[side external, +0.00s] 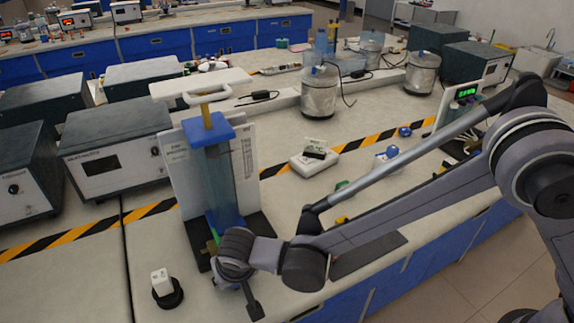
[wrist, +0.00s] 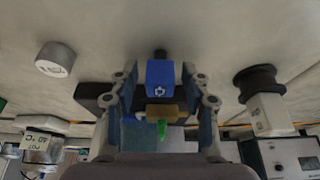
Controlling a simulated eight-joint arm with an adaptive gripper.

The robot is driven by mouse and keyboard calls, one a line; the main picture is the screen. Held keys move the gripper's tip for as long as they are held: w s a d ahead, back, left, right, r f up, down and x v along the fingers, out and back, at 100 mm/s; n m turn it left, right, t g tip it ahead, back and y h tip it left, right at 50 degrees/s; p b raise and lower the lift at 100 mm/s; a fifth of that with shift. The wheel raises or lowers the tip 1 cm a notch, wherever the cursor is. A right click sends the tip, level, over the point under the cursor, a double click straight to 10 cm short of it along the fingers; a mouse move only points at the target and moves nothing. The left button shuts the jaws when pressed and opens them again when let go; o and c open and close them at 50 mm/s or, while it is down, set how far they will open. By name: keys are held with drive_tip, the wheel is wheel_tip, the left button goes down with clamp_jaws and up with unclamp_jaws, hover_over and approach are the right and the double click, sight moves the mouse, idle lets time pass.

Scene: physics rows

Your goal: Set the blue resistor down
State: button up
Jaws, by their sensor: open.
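In the wrist view a blue block (wrist: 160,76) with a white mark lies between the two fingers of my gripper (wrist: 160,100). The fingers are spread, and a gap shows on each side of the block. A brass-coloured piece and a green tip show just below it. I cannot tell whether this block is the blue resistor or part of the tall blue apparatus (side external: 219,180). In the side view my gripper (side external: 240,285) is low, at the front of that apparatus, and my wrist hides what is between the fingers.
A white block on a round black base (side external: 167,289) stands left of my gripper; it also shows in the wrist view (wrist: 262,85). A white device (side external: 314,160) lies on the bench (side external: 300,195) behind. Grey instruments (side external: 110,150) stand at the left. The bench's front edge is close.

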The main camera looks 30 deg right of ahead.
drive_tip(key=v, duration=1.2)
drive_tip(key=w+d+r, duration=0.1)
drive_tip(key=d+r, duration=0.3)
drive_tip(key=d, duration=0.7)
drive_tip(key=d+r, duration=0.3)
drive_tip(key=d, duration=0.7)
drive_tip(key=s+d+t, duration=0.1)
drive_tip(key=s+d, duration=0.2)
drive_tip(key=d, duration=0.2)
drive_tip(key=s+d, duration=0.2)
drive_tip(key=d, duration=0.4)
drive_tip(key=s+d+f+t, duration=0.1)
drive_tip(key=s+d, duration=0.2)
drive_tip(key=d, duration=0.3)
drive_tip(key=shift+s+d+t, duration=0.25)
drive_tip(key=shift+s+t, duration=0.05)
